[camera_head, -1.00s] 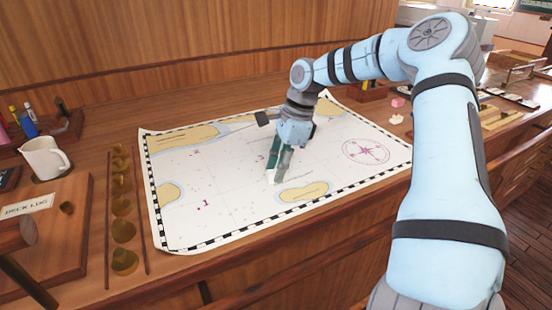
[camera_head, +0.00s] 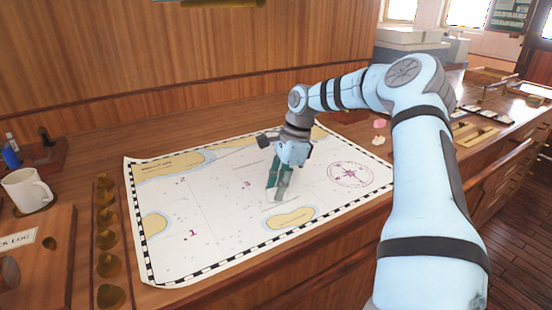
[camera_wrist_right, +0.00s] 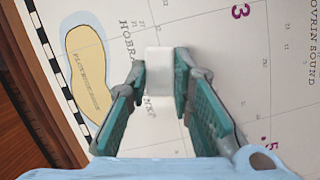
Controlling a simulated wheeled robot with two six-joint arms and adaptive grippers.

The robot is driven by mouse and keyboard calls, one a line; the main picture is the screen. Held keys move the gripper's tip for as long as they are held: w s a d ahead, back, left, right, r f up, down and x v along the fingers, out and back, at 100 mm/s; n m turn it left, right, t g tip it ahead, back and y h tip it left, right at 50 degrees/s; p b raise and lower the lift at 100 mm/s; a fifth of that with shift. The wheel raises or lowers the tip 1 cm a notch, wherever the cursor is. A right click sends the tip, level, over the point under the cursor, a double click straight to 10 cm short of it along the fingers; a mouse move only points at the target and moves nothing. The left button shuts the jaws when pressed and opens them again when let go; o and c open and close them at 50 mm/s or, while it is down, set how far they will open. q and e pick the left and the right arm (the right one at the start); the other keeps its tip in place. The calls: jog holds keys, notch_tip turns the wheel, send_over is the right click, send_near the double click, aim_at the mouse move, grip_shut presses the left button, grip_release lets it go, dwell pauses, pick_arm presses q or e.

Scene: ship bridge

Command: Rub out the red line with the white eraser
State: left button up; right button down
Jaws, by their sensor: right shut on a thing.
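My right gripper (camera_head: 277,194) reaches down over the chart (camera_head: 215,225) from the right, a little above the lower island. In the right wrist view, my right gripper (camera_wrist_right: 160,80) is shut on the white eraser (camera_wrist_right: 159,62), a pale block between the green fingertips. The eraser is at or just above the chart; I cannot tell if it touches. I make out no red line in either view now; the eraser and fingers hide part of the chart. My left gripper is not in view.
A row of brass weights (camera_head: 107,240) lies along the chart's left edge. Small pink and white pieces (camera_head: 379,125) lie beyond its right corner. The wooden wall rises behind.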

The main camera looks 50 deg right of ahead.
aim_at(291, 191)
jog(key=shift+s+d+p, duration=0.1)
jog(key=shift+d+p, duration=0.2)
jog(key=shift+d, duration=0.7)
jog(key=shift+s+d, duration=0.15)
jog(key=shift+d, duration=1.2)
jog(key=shift+a, duration=0.1)
jog(key=shift+a, duration=1.1)
jog(key=shift+w+a+f+b, duration=0.1)
jog(key=shift+w+a+b, duration=0.1)
jog(key=shift+a+b, duration=0.55)
jog(key=shift+a, duration=0.35)
jog(key=shift+a, duration=0.1)
